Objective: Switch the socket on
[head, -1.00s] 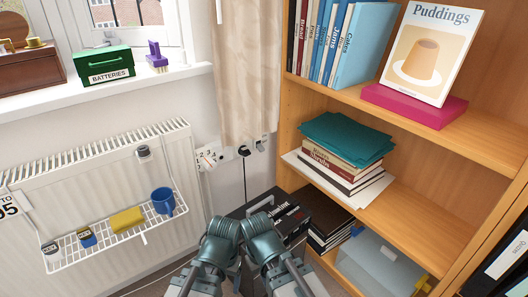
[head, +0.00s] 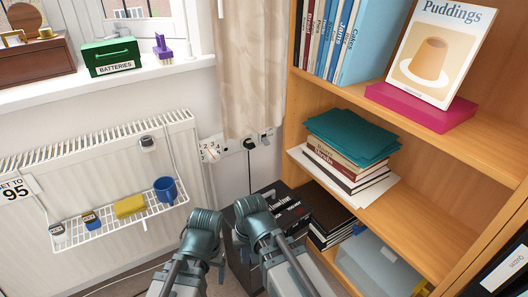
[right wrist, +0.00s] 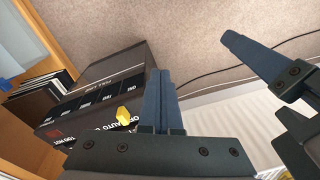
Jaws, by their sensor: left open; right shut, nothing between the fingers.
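On the wall below the curtain, in the head view, is a white socket plate (head: 250,143) with a black plug and cord hanging from it. A small plate (head: 268,134) is to its right. A white plate with numbers and a red mark (head: 210,150) is to its left. Any switch position is too small to tell. My left gripper (head: 203,218) is open, low in front of the wall, below the plates. My right gripper (head: 250,207) is shut and empty beside it, over the black box; its closed fingers show in the right wrist view (right wrist: 161,90). Neither visibly touches a socket.
A black box (head: 285,218) with labels stands on the floor; the right wrist view shows a yellow piece (right wrist: 124,116) on it. A radiator (head: 90,180) with a wire rack (head: 130,225) is at left. A wooden bookcase (head: 430,215) is at right. A beige curtain (head: 247,75) hangs above.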

